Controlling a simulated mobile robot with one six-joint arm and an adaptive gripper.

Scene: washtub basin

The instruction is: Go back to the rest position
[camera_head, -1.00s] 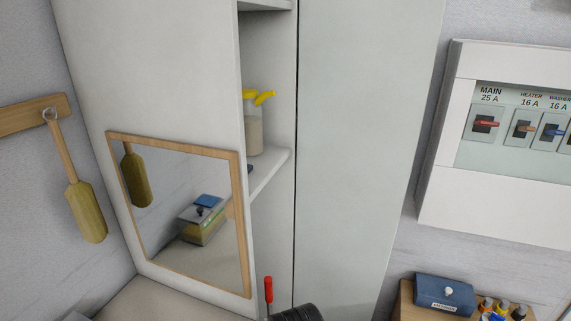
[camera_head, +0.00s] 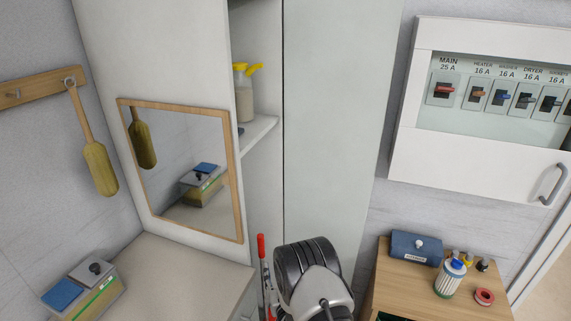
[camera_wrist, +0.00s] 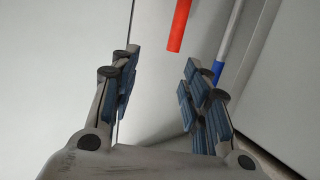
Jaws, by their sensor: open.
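My gripper (camera_wrist: 163,82) shows in the wrist view with its two blue-padded fingers spread apart and nothing between them. A pale, flat surface lies beyond the fingers. In the head view my arm rises at the bottom centre, in front of the tall cabinet (camera_head: 325,130); the fingers cannot be made out there.
A red-topped handle (camera_head: 262,247) stands close left of my arm; a red grip (camera_wrist: 179,25) and a blue-banded pole (camera_wrist: 225,50) show beyond the fingers. A wooden cabinet (camera_head: 392,290) with a blue box (camera_head: 416,248) and bottles is right. A counter (camera_head: 175,275) is left.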

